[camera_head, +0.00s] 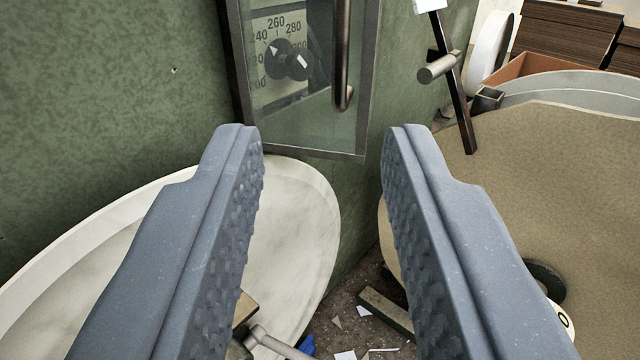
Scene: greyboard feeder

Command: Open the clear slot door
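The clear slot door (330,120) is a transparent panel in a grey metal frame on the green wall, at the top centre. It looks shut. A dark bar handle (342,55) stands upright on its right part, its bent lower end in view and its top cut off. Behind the panel a numbered dial with a black knob (288,60) shows. My gripper (322,140) is open and empty, its two blue-grey ridged fingers wide apart. The distance to the door is hard to tell.
A large white marbled disc (300,215) stands at lower left. A tan round board (560,180) fills the right. A dark lever with a metal peg (440,67) is right of the door. Paper scraps (345,354) litter the floor below.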

